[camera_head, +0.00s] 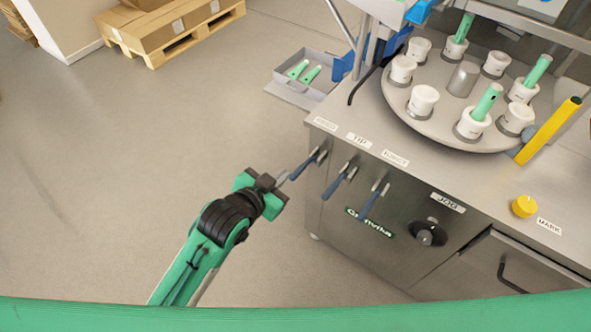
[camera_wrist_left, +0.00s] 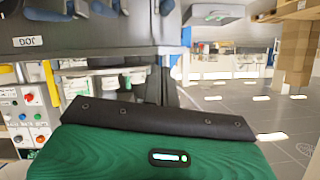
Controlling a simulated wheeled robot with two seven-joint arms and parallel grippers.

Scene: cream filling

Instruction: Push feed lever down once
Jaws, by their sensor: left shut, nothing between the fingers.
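Three blue-handled levers stick out of the steel machine's front: a left lever (camera_head: 306,164), a middle lever (camera_head: 340,181) and a right lever (camera_head: 371,202). The small label above the middle one seems to read TIP; the labels beside it are too small to read surely, so I cannot tell which lever is the feed lever. All handles slant down to the left. My left gripper (camera_head: 283,179) is shut and empty, just left of and slightly below the left lever's handle end. Whether they touch is unclear. My right gripper is out of view.
A round table (camera_head: 437,108) with white cups and green tubes stands on the machine (camera_head: 335,220). A black knob (camera_head: 429,233) and yellow button (camera_head: 524,206) lie to the right. A grey tray (camera_head: 306,62) sits behind the levers. The floor to the left is free; pallets stand far back.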

